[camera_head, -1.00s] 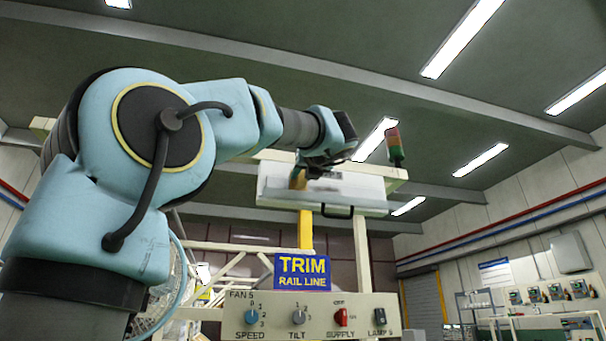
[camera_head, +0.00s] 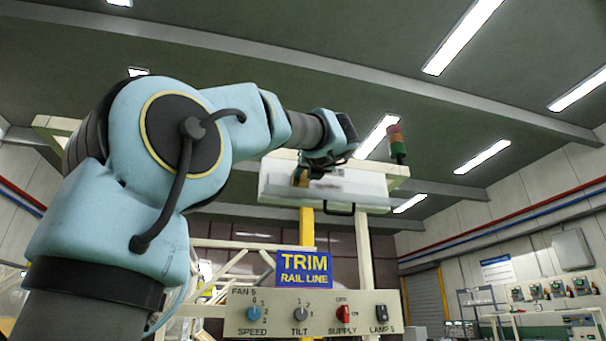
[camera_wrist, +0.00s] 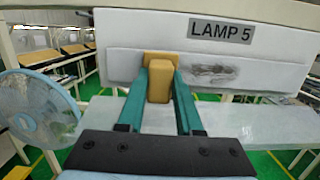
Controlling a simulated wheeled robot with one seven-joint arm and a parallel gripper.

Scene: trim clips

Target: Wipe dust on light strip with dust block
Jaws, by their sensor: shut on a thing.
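The light strip (camera_wrist: 265,75) is a long white fixture labelled LAMP 5. It also shows in the head view (camera_head: 350,199), mounted high on a cream frame. A dark grey smear of dust (camera_wrist: 212,75) lies on its front face, right of the dust block. The dust block (camera_wrist: 158,82) is tan, with a wider pad at its far end. My gripper (camera_wrist: 160,74) is shut on it, with a teal finger on each side. The pad is at the strip's face, left of the smear; I cannot tell whether it touches. The block also shows in the head view (camera_head: 301,178).
A round blue fan (camera_wrist: 42,108) stands close on the left in the wrist view. Below the strip are a TRIM RAIL LINE sign (camera_head: 304,269) and a cream switch panel (camera_head: 275,324). A stack light (camera_head: 396,143) is right of the strip.

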